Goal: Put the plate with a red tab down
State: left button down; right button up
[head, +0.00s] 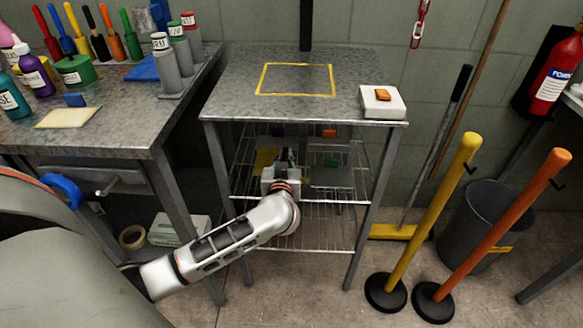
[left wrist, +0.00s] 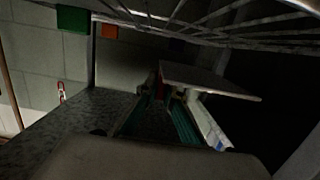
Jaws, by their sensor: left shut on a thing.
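My left gripper (head: 285,158) reaches into the wire rack under the grey metal stand, just above the upper wire shelf. In the left wrist view, its two green-lined fingers (left wrist: 160,108) are shut on a thin grey plate (left wrist: 215,81). A red tab (left wrist: 160,80) shows at the plate's near edge, between the fingers. In the head view the gripper and the stand top hide most of this plate. The stand top (head: 225,100) is bare inside a yellow taped rectangle. My right gripper is in neither view.
Other tabs in the rack are green (head: 331,162), orange (head: 329,133) and yellow (head: 266,158). Wire bars (left wrist: 215,38) run close by the held plate. A white box with an orange block (head: 382,99) sits on the stand's right corner. Yellow and orange posts stand right.

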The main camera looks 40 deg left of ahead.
pick_arm(q)
notch_tip(320, 180, down, 3)
jog(key=shift+r+b, duration=0.2)
jog(key=shift+b, duration=0.1)
notch_tip(320, 180, down, 2)
jog(key=shift+s+f+b, duration=0.15)
jog(key=shift+b, duration=0.45)
jog(key=shift+f, duration=0.45)
jog(key=shift+r, duration=0.3)
jog(key=shift+f, duration=0.2)
jog(key=c, duration=2.2)
grip_release()
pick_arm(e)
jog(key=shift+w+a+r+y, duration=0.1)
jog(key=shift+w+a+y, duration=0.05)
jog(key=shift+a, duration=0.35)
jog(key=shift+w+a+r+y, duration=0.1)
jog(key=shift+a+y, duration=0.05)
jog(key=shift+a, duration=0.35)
